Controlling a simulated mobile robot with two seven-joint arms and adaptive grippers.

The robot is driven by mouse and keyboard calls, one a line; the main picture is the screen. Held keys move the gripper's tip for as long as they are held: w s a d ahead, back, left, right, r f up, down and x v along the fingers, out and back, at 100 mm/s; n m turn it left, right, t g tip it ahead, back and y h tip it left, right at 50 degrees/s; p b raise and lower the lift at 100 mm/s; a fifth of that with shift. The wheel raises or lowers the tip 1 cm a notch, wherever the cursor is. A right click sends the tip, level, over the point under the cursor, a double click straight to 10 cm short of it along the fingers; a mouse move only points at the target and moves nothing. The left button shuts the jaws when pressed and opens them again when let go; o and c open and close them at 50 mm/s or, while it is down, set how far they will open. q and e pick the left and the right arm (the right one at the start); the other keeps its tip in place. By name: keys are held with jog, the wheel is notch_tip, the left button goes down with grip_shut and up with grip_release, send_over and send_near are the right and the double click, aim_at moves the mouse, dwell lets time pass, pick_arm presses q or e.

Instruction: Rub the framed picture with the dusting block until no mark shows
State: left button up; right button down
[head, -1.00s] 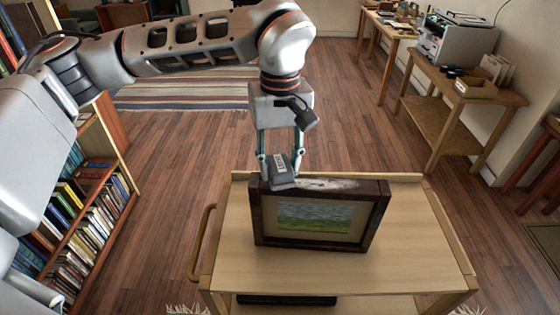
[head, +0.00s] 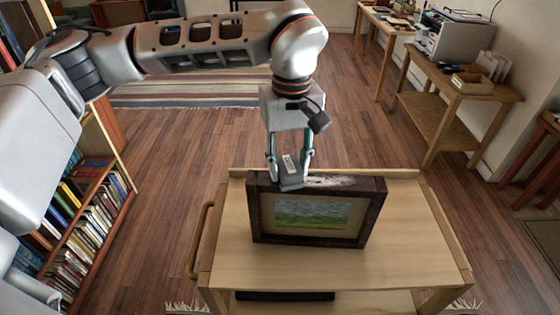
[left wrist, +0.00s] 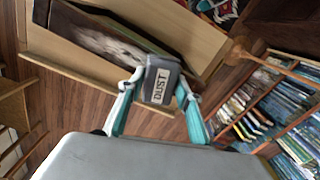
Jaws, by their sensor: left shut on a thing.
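The framed picture (head: 316,214) stands upright on the wooden cart, its dark frame around a green landscape facing me. A pale whitish mark (head: 330,180) lies along its top edge, to the right of the block; it also shows in the left wrist view (left wrist: 112,45). My left gripper (head: 290,172) is shut on the grey dusting block (head: 291,182), labelled DUST in the left wrist view (left wrist: 160,82). The block is at the top edge of the frame, left of its middle; I cannot tell whether it touches. My right gripper is not in view.
The cart top (head: 410,245) is bare around the picture, with a handle (head: 197,240) at its left. A bookshelf (head: 95,225) stands at the left. Side tables with a printer (head: 458,42) and a box (head: 474,83) stand at the right.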

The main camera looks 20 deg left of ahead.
aim_at(307, 181)
pick_arm(q)
jog(key=shift+w+d, duration=0.2)
jog(key=shift+d, duration=0.75)
jog(key=shift+w+d+f+p, duration=0.1)
jog(key=shift+w+d+p, duration=0.15)
jog(key=shift+d, duration=0.7)
jog(key=shift+w+d+f+p, duration=0.1)
jog(key=shift+d+p, duration=0.25)
jog(key=shift+d, duration=0.6)
jog(key=shift+w+d+p, duration=0.2)
jog(key=shift+d+p, duration=0.1)
jog(key=shift+d, duration=0.65)
jog(key=shift+w+d+r+p, duration=0.1)
jog(key=shift+w+d+p, duration=0.2)
jog(key=shift+d, duration=0.55)
jog(key=shift+w+d+r+p, duration=0.1)
jog(key=shift+d+p, duration=0.25)
jog(key=shift+d, duration=0.45)
jog(key=shift+w+d+p, duration=0.15)
jog(key=shift+d+p, duration=0.2)
jog(key=shift+d, duration=0.5)
jog(key=shift+w+d, duration=0.2)
jog(key=shift+d, duration=0.55)
jog(key=shift+f, duration=0.1)
jog(key=shift+a, duration=0.15)
